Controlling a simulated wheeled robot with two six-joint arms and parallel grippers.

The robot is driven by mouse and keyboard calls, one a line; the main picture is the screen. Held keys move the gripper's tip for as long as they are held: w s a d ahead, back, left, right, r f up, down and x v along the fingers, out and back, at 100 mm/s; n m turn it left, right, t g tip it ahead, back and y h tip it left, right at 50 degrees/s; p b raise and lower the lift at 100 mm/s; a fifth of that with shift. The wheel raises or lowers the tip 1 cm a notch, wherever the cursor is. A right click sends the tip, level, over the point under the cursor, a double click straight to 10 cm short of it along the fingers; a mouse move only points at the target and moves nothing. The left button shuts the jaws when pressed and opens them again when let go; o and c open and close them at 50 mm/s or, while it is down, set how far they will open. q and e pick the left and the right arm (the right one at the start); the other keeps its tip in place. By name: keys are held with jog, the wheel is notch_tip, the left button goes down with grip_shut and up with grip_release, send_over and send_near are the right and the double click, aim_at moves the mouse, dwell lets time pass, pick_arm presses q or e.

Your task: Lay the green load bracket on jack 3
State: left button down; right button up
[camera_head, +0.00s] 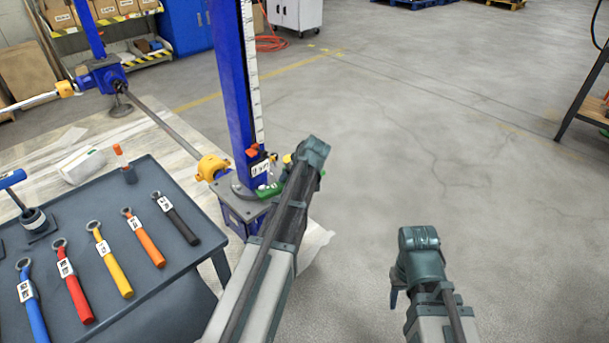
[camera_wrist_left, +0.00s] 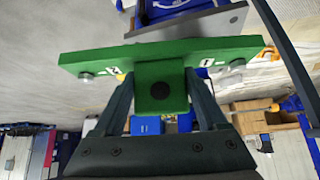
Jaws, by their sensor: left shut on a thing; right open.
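The green load bracket (camera_wrist_left: 160,52) fills the upper middle of the left wrist view. It is a long bar with two bolts and white labels, and a square block at its middle. My left gripper (camera_wrist_left: 162,92) is shut on that block. In the head view a bit of the bracket (camera_head: 269,191) shows beside the foot of a tall blue jack column (camera_head: 232,90), partly hidden by my left arm. I cannot read that jack's number or tell if the bracket touches it. My right gripper (camera_head: 394,296) is open and apart, at the lower right.
A dark tray table (camera_head: 180,255) with several coloured-handled wrenches stands at the left. A yellow coupling (camera_head: 212,168) and a shaft (camera_head: 165,125) link the near jack to another blue jack (camera_head: 104,74) further back.

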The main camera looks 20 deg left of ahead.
aim_at(282, 184)
pick_arm(q)
jog(key=shift+n+g+y, duration=0.4)
jog(key=shift+n+y, duration=0.2)
jog(key=shift+n, duration=0.3)
jog(key=f+b, duration=0.1)
jog(key=s+a+f+b, duration=0.1)
jog(key=a+f+b, duration=0.1)
jog(key=f, duration=0.1)
jog(key=shift+s, duration=0.25)
jog(key=shift+s+a+f+n+b, duration=0.35)
jog(key=shift+a+b, duration=0.1)
jog(key=shift+b, duration=0.15)
pick_arm(e)
jog(key=shift+f, duration=2.8)
pick_arm(q)
jog(key=shift+r, duration=0.1)
jog(key=shift+a, duration=0.1)
jog(key=shift+a+r+b+x, duration=0.1)
jog(key=shift+a+b+x, duration=0.05)
jog(key=shift+b+x, duration=1.3)
jog(key=shift+a+r+b+x, duration=0.1)
jog(key=shift+b+x, duration=0.85)
jog(key=shift+x, duration=1)
pick_arm(e)
jog(key=shift+f, duration=2.4)
pick_arm(q)
jog(key=shift+f+b, duration=1.05)
pick_arm(e)
jog(key=shift+f, duration=1.05)
